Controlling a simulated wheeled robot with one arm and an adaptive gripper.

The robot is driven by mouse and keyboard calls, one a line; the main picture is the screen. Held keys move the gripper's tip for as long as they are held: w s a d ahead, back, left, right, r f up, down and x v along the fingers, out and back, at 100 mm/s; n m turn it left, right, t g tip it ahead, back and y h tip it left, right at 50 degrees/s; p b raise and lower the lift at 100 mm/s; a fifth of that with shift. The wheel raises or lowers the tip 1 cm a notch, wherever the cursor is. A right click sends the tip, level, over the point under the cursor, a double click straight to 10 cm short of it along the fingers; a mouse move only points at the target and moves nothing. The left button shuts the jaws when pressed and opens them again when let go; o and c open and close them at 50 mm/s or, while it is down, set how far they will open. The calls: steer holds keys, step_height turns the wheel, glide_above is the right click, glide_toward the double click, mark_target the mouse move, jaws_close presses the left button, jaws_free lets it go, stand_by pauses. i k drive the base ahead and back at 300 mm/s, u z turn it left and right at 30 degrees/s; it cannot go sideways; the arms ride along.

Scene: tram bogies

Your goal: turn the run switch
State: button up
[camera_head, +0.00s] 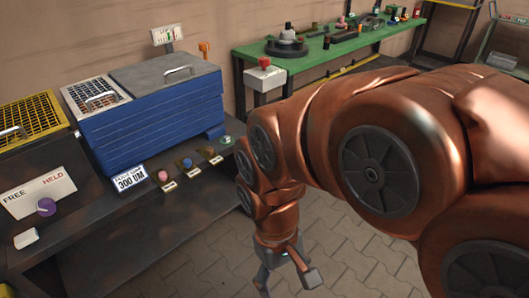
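A purple knob (46,207) sits at a sign (38,192) reading FREE and HELD. My gripper (286,282) hangs over the paved floor, right of the bench and apart from the controls. Its fingers are spread and nothing shows between them.
A blue ribbed box (155,125) with grey lids stands behind the knobs. A yellow mesh cover (30,122) is at far left. A red button on a white box (264,74) stands near the wall. A green table (330,50) with tools is behind. Paved floor lies right of the bench.

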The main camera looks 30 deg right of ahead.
mark_target(263, 62)
steer(key=k, duration=0.65)
steer(key=z, duration=0.6)
steer(key=i, duration=1.25)
steer(key=u, duration=0.4)
